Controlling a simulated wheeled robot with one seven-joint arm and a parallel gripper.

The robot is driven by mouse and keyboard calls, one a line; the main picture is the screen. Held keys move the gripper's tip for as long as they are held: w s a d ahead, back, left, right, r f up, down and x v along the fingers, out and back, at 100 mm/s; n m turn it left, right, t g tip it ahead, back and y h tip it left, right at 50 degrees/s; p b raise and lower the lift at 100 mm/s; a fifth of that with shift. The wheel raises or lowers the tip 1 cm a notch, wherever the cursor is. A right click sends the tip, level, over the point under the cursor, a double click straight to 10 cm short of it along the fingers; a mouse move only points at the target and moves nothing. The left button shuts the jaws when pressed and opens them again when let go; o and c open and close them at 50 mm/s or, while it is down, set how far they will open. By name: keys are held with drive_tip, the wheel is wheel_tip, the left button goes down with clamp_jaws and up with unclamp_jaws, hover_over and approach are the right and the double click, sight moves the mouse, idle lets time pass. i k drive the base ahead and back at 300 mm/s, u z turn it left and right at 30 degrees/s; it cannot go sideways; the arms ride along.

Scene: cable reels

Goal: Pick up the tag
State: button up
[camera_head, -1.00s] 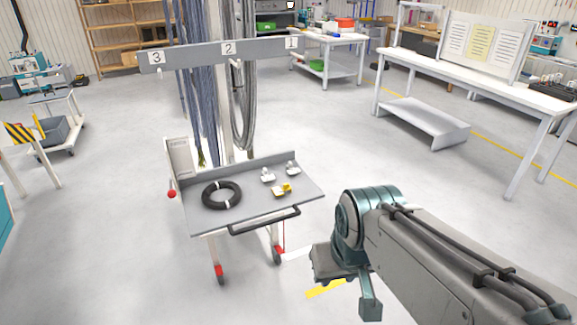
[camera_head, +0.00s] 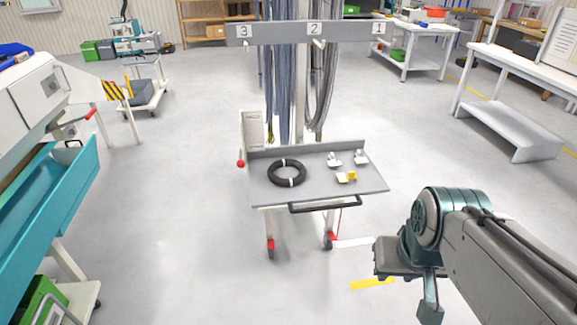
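A small grey cart (camera_head: 262,195) stands mid-view on the floor. On its top, right side, lie a few small white pieces: one at the back left (camera_head: 334,160), one at the back right (camera_head: 361,157), and a white piece with a yellow part (camera_head: 346,178) nearer the front. They are too small for me to tell which is the tag. My gripper (camera_head: 418,290) hangs at the end of my arm at lower right, in front and to the right of the cart, clear of it.
A black cable coil (camera_head: 287,172) lies on the cart's left half. Cables hang behind it from a grey rail (camera_head: 300,32) numbered 3, 2, 1. A teal drawer (camera_head: 50,215) juts in at left. White benches stand at right. Floor left of the cart is clear.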

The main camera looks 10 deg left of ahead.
sight(359, 160)
drive_tip(key=z, duration=0.05)
drive_tip(key=i, duration=1.55)
drive_tip(key=z, duration=0.6)
